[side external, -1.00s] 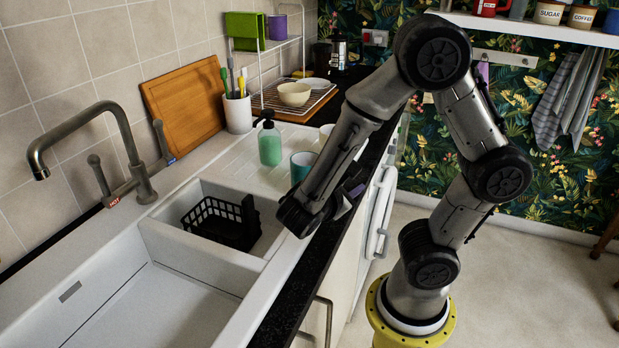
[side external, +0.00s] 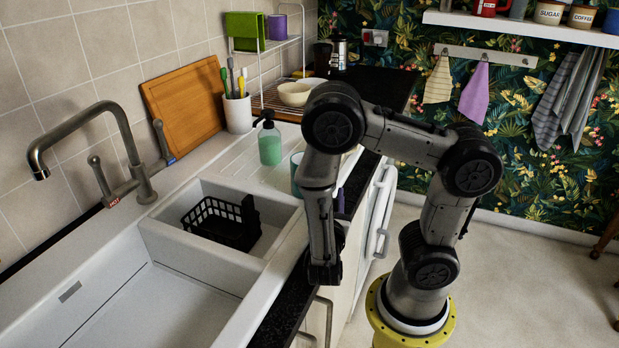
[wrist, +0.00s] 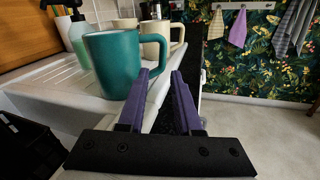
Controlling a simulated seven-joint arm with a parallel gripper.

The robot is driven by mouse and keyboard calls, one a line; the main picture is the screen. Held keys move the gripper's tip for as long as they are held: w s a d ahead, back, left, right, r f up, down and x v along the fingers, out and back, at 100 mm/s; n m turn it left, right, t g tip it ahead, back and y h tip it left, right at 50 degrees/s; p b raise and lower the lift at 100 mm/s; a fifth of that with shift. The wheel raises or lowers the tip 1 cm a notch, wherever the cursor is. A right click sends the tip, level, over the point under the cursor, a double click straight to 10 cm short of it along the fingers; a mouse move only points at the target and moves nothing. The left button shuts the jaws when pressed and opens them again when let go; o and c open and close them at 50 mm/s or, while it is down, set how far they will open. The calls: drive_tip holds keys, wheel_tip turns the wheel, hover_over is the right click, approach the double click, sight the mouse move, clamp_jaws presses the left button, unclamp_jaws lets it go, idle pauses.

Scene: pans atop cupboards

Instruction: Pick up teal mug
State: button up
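The teal mug (wrist: 113,62) stands upright on the white drainer in the wrist view, ahead and slightly left of my gripper. In the side view only a sliver of the teal mug (side external: 296,170) shows, as my arm hides the rest. My gripper (wrist: 164,75) has two purple fingers, spread apart with nothing between them. Its left fingertip is close to the mug's right side in the picture; I cannot tell whether they touch. In the side view my gripper (side external: 340,203) is mostly hidden behind my wrist, over the counter's front edge.
Cream mugs (wrist: 155,27) stand just behind the teal mug. A soap bottle (side external: 270,143) stands to its left. A black basket (side external: 222,222) sits in the small sink basin. The dark counter edge (side external: 283,312) runs along the front, with open floor to the right.

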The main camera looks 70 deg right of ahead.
drive_tip(key=shift+x, duration=1.75)
drive_tip(key=shift+s+x, duration=0.15)
drive_tip(key=shift+x, duration=0.8)
drive_tip(key=shift+s+x, duration=0.1)
drive_tip(key=shift+x, duration=1.6)
drive_tip(key=shift+w, duration=0.1)
clamp_jaws()
drive_tip(key=shift+r, duration=0.1)
